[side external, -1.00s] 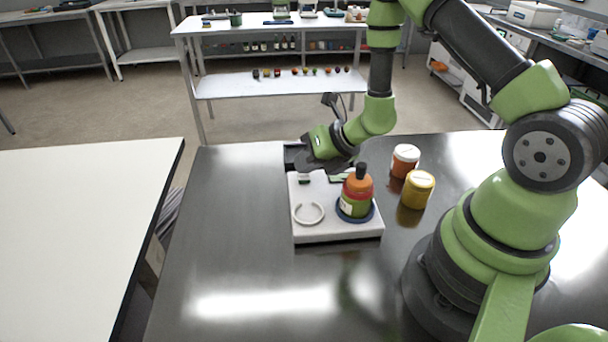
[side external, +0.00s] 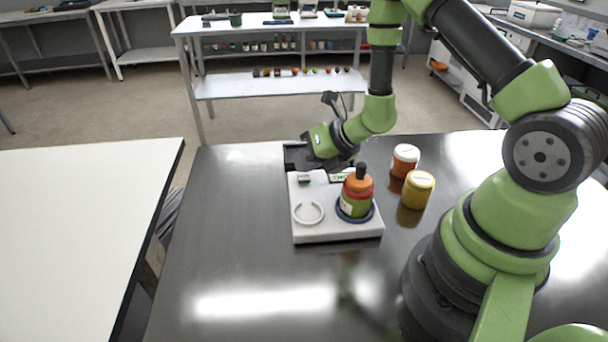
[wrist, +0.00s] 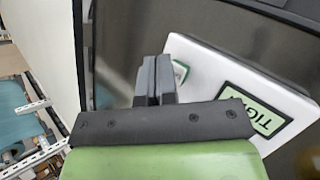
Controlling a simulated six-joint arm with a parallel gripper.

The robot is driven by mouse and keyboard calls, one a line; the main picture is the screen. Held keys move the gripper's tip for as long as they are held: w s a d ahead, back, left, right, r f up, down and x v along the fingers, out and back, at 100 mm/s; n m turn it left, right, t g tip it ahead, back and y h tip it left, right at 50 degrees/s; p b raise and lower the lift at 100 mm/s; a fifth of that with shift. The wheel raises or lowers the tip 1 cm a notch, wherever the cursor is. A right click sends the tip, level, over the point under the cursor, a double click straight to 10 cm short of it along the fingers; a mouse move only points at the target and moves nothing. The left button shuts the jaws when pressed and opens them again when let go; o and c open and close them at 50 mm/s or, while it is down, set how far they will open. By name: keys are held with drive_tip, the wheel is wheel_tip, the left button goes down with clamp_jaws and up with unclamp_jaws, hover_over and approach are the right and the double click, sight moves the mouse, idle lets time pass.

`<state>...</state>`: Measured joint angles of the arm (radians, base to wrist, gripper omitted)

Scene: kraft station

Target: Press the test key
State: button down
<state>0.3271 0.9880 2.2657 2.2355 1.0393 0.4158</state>
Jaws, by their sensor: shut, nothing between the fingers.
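A white tester (side external: 338,233) stands on the steel table, with an empty white ring at its left and a bottle (side external: 355,196) with a dark top upright in a blue ring at its right. Its small green display (side external: 342,178) is at the far edge; in the wrist view the display (wrist: 258,115) shows partly hidden lettering. A small key (side external: 304,179) lies near the tester's far left corner; a green-marked part of it (wrist: 180,72) shows beside the fingers. My gripper (wrist: 154,70) is shut and empty, close over that corner. Contact with the key cannot be told.
An orange jar with a white lid (side external: 405,160) and a yellow jar (side external: 418,190) stand right of the tester. A dark object (side external: 294,155) is at the tester's far left. The steel table is clear in front; a white table (side external: 80,230) is to the left.

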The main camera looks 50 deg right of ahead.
sight(306, 175)
drive_tip(key=shift+r, duration=0.45)
drive_tip(key=shift+r, duration=2.5)
drive_tip(key=s+a+r+n+g+y, duration=0.1)
drive_tip(key=s+a+r+n+y, duration=0.15)
drive_tip(key=a+r+n, duration=0.4)
drive_tip(key=s+a+r+n+g+y, duration=0.1)
drive_tip(key=s+a+r+n+y, duration=0.2)
drive_tip(key=r+n, duration=0.65)
drive_tip(key=s+d+r+n+h, duration=0.1)
drive_tip(key=s+r+n+h, duration=0.1)
drive_tip(key=s+n, duration=0.4)
drive_tip(key=s+d+r+n+h, duration=0.2)
drive_tip(key=s+n+h, duration=0.2)
drive_tip(key=n, duration=1)
drive_tip(key=s, duration=0.3)
drive_tip(key=shift+d+n+t+h, duration=0.3)
drive_tip(key=shift+n+h, duration=0.05)
drive_tip(key=shift+n, duration=0.05)
